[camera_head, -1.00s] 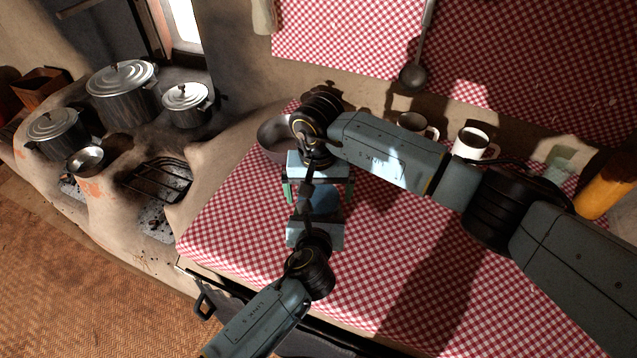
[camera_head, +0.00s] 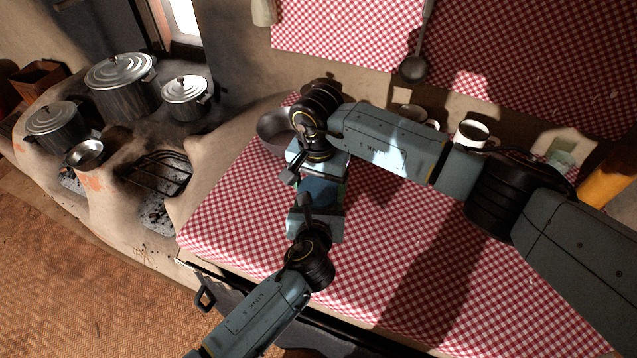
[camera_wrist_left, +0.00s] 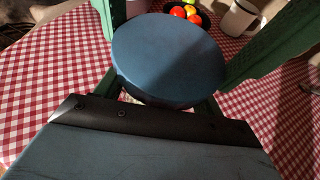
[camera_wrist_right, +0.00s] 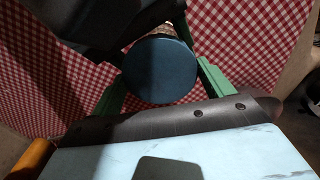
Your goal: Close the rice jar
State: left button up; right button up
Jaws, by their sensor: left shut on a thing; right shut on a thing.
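A round blue lid (camera_head: 321,190) faces up between my two grippers over the checked cloth. It also shows in the left wrist view (camera_wrist_left: 168,60) and the right wrist view (camera_wrist_right: 160,80). My right gripper (camera_head: 322,187) reaches in from the far side, its green fingers on opposite sides of the lid and shut on it. My left gripper (camera_head: 319,201) reaches in from the near side, lower down; it is shut, apparently on the rice jar under the lid.
A grey pot (camera_head: 272,130) stands close behind my right gripper. White mugs (camera_head: 472,134) stand along the wall at the back right. A bowl of red and yellow produce (camera_wrist_left: 186,12) shows in the left wrist view.

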jog(key=m, duration=0.5)
jog(key=shift+m, duration=0.3)
jog(key=o, duration=1.1)
jog(key=shift+c, duration=0.2)
jog(key=shift+a+r, duration=0.1)
jog(key=shift+r, duration=2.2)
notch_tip(320, 180, up, 3)
jog(key=n, duration=0.5)
jog(key=shift+r, duration=0.15)
